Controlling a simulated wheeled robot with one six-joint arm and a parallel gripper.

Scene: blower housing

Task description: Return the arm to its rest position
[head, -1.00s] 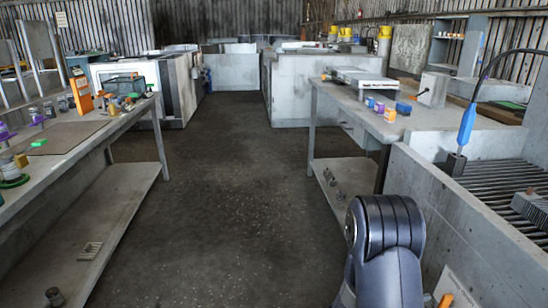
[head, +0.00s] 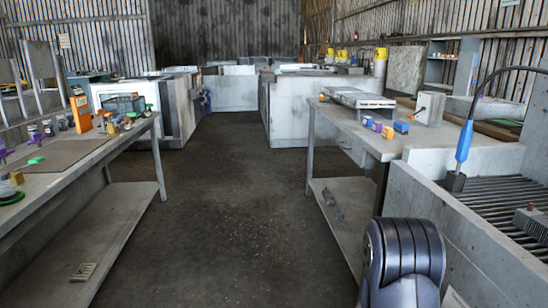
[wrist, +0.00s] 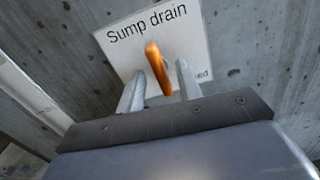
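In the wrist view, my gripper (wrist: 160,88) has its two pale fingers apart. An orange lever (wrist: 156,65) stands between them, with a visible gap on each side. Whether it sits between the fingertips or just beyond them is hard to tell. Behind it is a white sign (wrist: 150,32) reading "Sump drain" on a grey concrete wall; its lower text is partly hidden. In the head view, only a rounded dark joint of my arm shows at the bottom right; my gripper is out of that picture. A corner of the white sign (head: 454,298) shows beside the arm.
A concrete basin (head: 440,215) with a slatted grate (head: 500,205) is close on the right, with a blue-handled hose tool (head: 464,143) standing there. Benches stand left (head: 150,125) and right (head: 345,120). The dark floor aisle (head: 230,200) between is clear.

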